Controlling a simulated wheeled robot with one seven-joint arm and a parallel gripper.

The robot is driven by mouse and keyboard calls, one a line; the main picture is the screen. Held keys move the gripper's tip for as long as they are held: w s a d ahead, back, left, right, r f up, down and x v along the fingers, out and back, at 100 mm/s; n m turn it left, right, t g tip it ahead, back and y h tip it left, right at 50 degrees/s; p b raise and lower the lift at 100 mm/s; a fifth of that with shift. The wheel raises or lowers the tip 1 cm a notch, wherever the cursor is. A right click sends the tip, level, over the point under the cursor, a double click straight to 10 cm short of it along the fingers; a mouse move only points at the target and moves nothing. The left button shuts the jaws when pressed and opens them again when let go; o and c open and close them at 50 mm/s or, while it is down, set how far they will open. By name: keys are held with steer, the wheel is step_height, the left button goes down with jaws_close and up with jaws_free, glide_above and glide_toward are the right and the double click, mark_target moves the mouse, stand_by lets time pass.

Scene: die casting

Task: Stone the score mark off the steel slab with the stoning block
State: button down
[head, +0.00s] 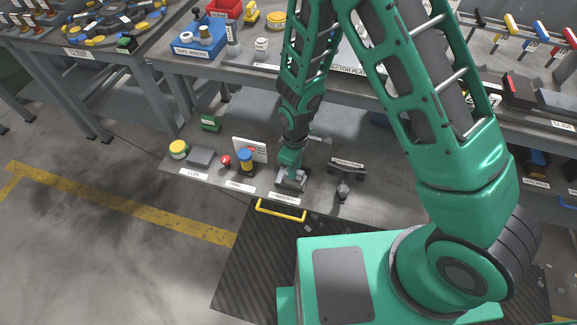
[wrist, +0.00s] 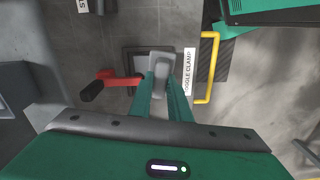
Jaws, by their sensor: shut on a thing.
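My gripper (wrist: 160,92) is shut on a grey block (wrist: 161,62), which I take for the stoning block, in the wrist view. In the head view my gripper (head: 291,168) points down at the lower bench, over a grey piece (head: 292,183) behind the label reading TOGGLE CLAMP. A dark, flat fixture (wrist: 132,63) lies under the block, and a red lever with a black grip (wrist: 108,80) reaches left from it. I cannot tell whether the block touches the surface below. The steel slab is not clearly distinguishable, and no score mark is visible.
A yellow bar handle (head: 281,211) runs along the bench front. A dark tool (head: 344,182) lies to the right.

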steer(key=shift+a, duration=0.1)
steer(key=shift+w+a, duration=0.35)
steer(key=shift+a, duration=0.55)
steer(key=shift+w+a, duration=0.3)
steer(key=shift+a, duration=0.6)
steer(key=shift+w+a, duration=0.35)
steer(key=shift+a, duration=0.55)
steer(key=shift+s+d+r, duration=0.1)
steer(key=shift+s+d, duration=0.15)
steer(key=shift+d, duration=0.45)
steer(key=shift+s+d, duration=0.2)
steer(key=shift+d, duration=0.45)
steer(key=shift+s+d, duration=0.25)
steer(key=shift+d, duration=0.45)
steer(key=shift+s+d, duration=0.25)
steer(key=shift+d, duration=0.45)
steer(key=shift+r, duration=3.9)
